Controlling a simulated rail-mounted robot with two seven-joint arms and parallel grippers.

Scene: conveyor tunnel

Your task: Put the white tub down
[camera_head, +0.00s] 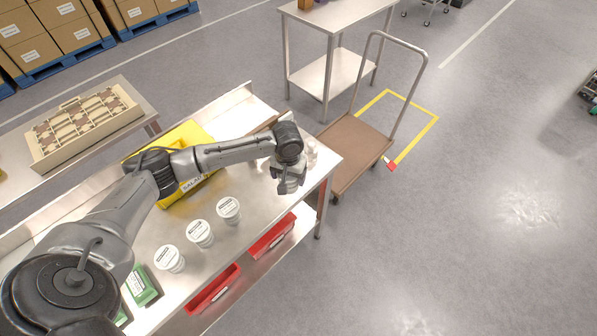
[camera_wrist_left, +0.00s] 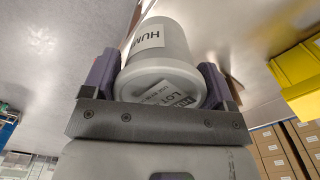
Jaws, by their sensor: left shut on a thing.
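My left gripper (camera_head: 289,186) hangs above the right end of the steel table (camera_head: 260,225). It also shows in the left wrist view (camera_wrist_left: 158,82), with its two fingers closed on the sides of a white tub (camera_wrist_left: 165,45). The tub has printed labels, one starting "HUM". In the head view the held tub is mostly hidden by the gripper, and I cannot tell whether it touches the table. Three similar white tubs, a first (camera_head: 169,258), a second (camera_head: 200,233) and a third (camera_head: 228,210), stand in a slanting row left of the gripper. My right gripper is not in view.
A yellow bin (camera_head: 200,136) stands behind my arm. Small clear containers (camera_head: 312,150) stand close behind the gripper. Green boxes (camera_head: 143,286) lie at the front left; red bins (camera_head: 271,238) sit below the tabletop. A brown cart (camera_head: 352,152) stands beyond the right end.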

